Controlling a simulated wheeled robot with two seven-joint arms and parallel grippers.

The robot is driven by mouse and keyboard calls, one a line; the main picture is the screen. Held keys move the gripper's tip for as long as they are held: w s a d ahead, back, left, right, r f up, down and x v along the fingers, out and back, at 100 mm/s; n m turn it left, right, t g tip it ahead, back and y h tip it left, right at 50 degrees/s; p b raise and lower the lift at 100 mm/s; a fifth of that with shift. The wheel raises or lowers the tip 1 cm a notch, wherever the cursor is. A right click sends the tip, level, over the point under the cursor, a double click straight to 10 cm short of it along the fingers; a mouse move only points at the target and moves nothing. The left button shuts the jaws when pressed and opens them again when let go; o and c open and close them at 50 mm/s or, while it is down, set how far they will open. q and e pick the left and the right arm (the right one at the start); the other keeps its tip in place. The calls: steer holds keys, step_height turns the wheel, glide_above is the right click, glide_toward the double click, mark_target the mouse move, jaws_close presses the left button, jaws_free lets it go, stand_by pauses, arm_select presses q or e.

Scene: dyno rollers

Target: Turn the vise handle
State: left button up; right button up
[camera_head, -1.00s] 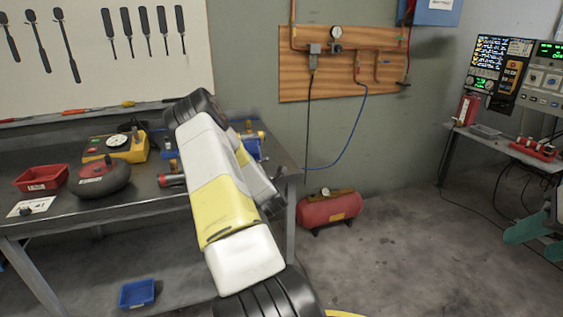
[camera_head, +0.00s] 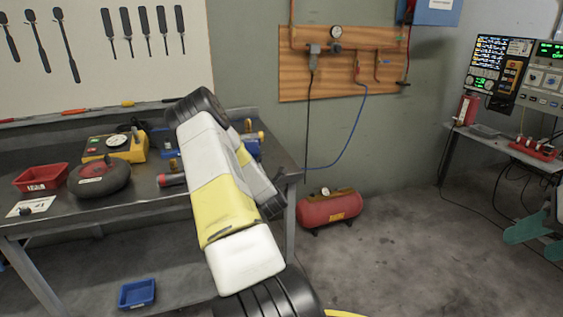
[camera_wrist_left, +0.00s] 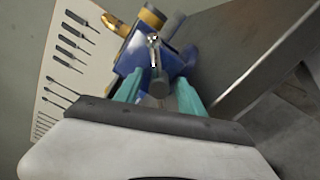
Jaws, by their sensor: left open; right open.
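The blue vise (camera_wrist_left: 130,58) shows in the left wrist view, with a metal handle (camera_wrist_left: 156,62) that ends in a dark round knob. My left gripper (camera_wrist_left: 160,82) is open, with one teal finger on each side of the knob end. I cannot tell whether a finger touches it. In the head view the vise (camera_head: 253,147) is mostly hidden behind my white and yellow arm, and its handle cannot be made out. My right gripper (camera_head: 528,244) is at the right edge, open and empty, far from the vise.
The workbench (camera_head: 150,197) also holds a red bin (camera_head: 40,178), a dark round part (camera_head: 98,178) and a yellow gauge box (camera_head: 125,148). A red tank (camera_head: 330,210) stands on the floor to the right. An equipment table (camera_head: 500,150) is at far right; the floor between is clear.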

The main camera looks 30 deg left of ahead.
arm_select(q)
steer(key=v, duration=0.7)
steer(key=shift+d, duration=0.3)
steer(key=shift+s, duration=0.15)
steer(key=o, duration=0.9)
steer(key=f+m, duration=0.1)
steer(key=d+f+m, duration=0.1)
steer(key=shift+d+f+m+h, duration=0.15)
steer(key=shift+m+h, duration=0.15)
steer(key=w+a+m, duration=0.1)
steer(key=a+m, duration=0.1)
steer(key=m, duration=0.3)
steer(key=w+a+r+m, duration=0.1)
steer(key=a+m, duration=0.1)
steer(key=m, duration=0.4)
steer(key=w+a+r+m, duration=0.1)
steer(key=w+a+m, duration=0.1)
steer(key=m, duration=0.3)
steer(key=shift+w+a, duration=0.1)
steer(key=shift+a, duration=0.4)
